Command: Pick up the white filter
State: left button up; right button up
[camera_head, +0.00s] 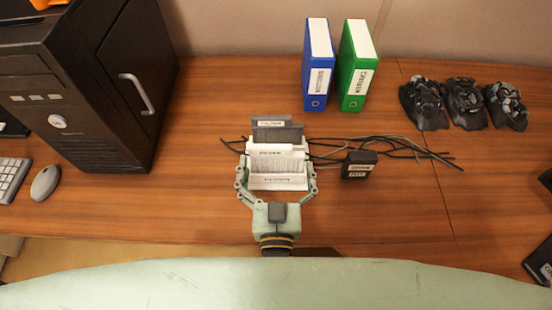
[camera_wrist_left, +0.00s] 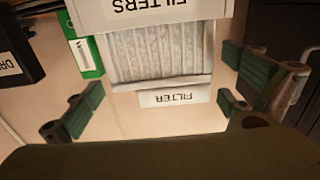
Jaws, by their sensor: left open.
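The white filter (camera_head: 278,164) is a pleated white block with a label along its near side. It stands in front of a white box marked FILTERS (camera_head: 278,149) on the wooden desk. In the left wrist view the filter (camera_wrist_left: 160,55) shows its pleats and a FILTER label, below the FILTERS box (camera_wrist_left: 150,10). My left gripper (camera_head: 277,172) is open, with one finger on each side of the filter. In the wrist view, gaps show between the fingers of the gripper (camera_wrist_left: 165,92) and the filter. My right gripper is not in view.
A dark grey box (camera_head: 278,133) stands behind the FILTERS box. Black cables (camera_head: 400,148) and a small black box (camera_head: 359,165) lie to the right. Blue (camera_head: 317,70) and green (camera_head: 355,70) binders stand behind. A black computer tower (camera_head: 85,90) stands left.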

aim_at(277, 160)
pick_arm(q)
jog(key=w, duration=0.2)
jog(key=shift+w, duration=0.5)
jog(key=c, duration=0.8)
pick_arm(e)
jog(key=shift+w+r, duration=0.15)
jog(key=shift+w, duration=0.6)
pick_arm(q)
jog(key=shift+r, duration=0.1)
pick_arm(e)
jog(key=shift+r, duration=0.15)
